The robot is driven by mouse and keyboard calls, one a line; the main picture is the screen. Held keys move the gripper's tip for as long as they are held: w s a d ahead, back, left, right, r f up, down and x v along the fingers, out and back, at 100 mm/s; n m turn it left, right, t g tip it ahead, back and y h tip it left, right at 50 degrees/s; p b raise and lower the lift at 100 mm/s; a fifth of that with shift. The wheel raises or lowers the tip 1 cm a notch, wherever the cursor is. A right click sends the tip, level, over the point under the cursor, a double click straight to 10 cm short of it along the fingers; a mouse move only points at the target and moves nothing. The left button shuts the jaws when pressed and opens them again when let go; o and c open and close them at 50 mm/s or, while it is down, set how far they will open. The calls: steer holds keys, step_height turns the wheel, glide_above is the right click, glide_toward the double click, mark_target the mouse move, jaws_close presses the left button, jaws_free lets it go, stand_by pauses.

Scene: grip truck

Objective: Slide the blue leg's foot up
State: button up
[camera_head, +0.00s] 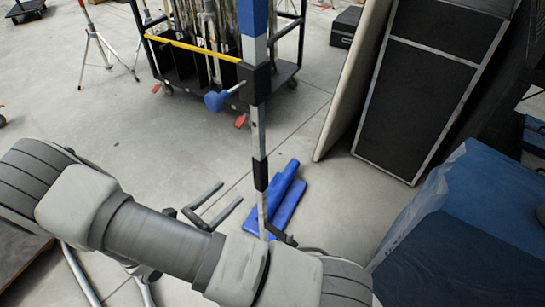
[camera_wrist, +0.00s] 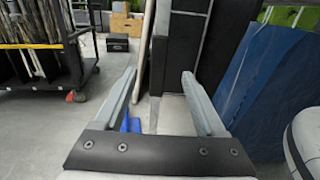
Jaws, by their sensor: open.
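The blue leg (camera_head: 254,18) stands upright in the head view, blue at its top with a silver lower part (camera_head: 258,130). A black collar (camera_head: 254,82) with a blue knob (camera_head: 215,101) sits on it, and a black joint (camera_head: 260,173) is lower down. Its foot end is partly hidden behind my arm, near blue bags on the floor (camera_head: 285,200). My gripper (camera_head: 231,191) is open and empty, just left of the leg's lower part in the head view.
A black cart (camera_head: 180,85) with stands and a yellow bar is behind on the left. A pale panel (camera_head: 355,75) and black panel (camera_head: 425,85) lean at the right. A blue-draped block (camera_head: 470,225) fills the lower right. Open grey floor lies at left centre.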

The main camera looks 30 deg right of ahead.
steer(key=b+x, duration=0.3)
steer(key=x, duration=1.4)
steer(key=shift+d, duration=0.2)
steer(key=shift+w+f, duration=0.1)
steer(key=shift+c, duration=0.3)
jaws_close()
stand_by(0.3)
